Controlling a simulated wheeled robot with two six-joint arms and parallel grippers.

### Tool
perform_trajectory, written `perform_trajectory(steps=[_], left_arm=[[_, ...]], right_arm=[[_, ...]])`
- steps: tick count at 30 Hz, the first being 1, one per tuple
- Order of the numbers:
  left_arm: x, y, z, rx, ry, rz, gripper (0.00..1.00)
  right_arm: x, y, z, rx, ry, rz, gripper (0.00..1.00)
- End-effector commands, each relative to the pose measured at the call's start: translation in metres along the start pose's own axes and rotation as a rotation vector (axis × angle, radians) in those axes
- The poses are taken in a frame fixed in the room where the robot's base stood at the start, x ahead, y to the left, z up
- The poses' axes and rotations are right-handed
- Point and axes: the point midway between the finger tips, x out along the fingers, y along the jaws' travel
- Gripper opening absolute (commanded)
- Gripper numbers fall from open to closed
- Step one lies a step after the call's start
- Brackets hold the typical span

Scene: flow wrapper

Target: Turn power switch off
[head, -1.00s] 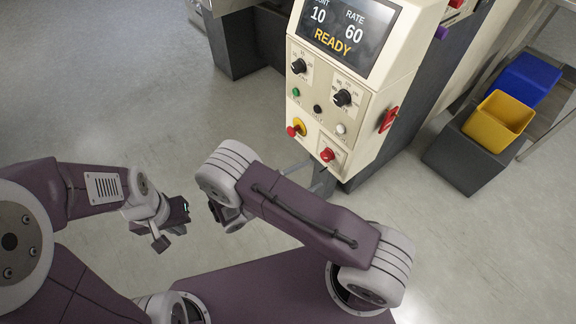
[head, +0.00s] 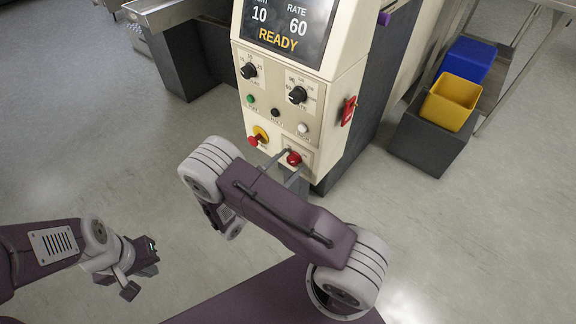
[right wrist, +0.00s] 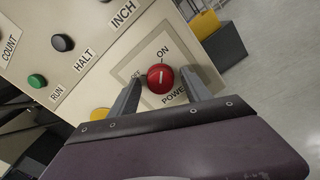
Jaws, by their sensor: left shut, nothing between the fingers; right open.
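The power switch is a round red knob (head: 293,158) low on the cream machine's front panel. In the right wrist view the knob (right wrist: 160,78) has a white line that points roughly toward the word ON, with POWER printed below, partly hidden. My right gripper (right wrist: 161,73) is open, with one grey finger on each side of the knob. I cannot tell if the fingers touch it. In the head view the right gripper (head: 292,163) reaches the panel's lower edge. My left gripper (head: 150,246) is shut and empty, out over the floor at left, away from the machine.
Near the switch are a red button on a yellow base (head: 260,134), a green button (head: 250,99), black dials (head: 297,95) and a white button (head: 303,128). A red side handle (head: 348,111) sticks out at right. Yellow (head: 452,101) and blue bins stand farther right. Floor at left is clear.

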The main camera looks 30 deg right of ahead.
Motion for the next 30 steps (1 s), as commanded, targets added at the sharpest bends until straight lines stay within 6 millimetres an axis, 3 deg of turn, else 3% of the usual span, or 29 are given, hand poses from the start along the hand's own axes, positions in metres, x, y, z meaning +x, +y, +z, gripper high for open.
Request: perform_trajectory(steps=[3,9,20,30], left_arm=[[0.0,0.0,0.0,0.0,0.0,0.0,0.0],[0.0,0.0,0.0,0.0,0.0,0.0,0.0],[-0.01,0.0,-0.001,0.0,0.0,0.0,0.0],[-0.042,0.001,-0.004,0.0,0.0,0.0,0.0]], right_arm=[[0.0,0.0,0.0,0.0,0.0,0.0,0.54],[-0.001,0.0,0.0,0.0,0.0,0.0,0.0],[-0.001,0.001,0.003,-0.061,0.0,-0.001,0.0],[-0.001,0.003,0.004,-0.325,0.001,-0.001,0.0]])
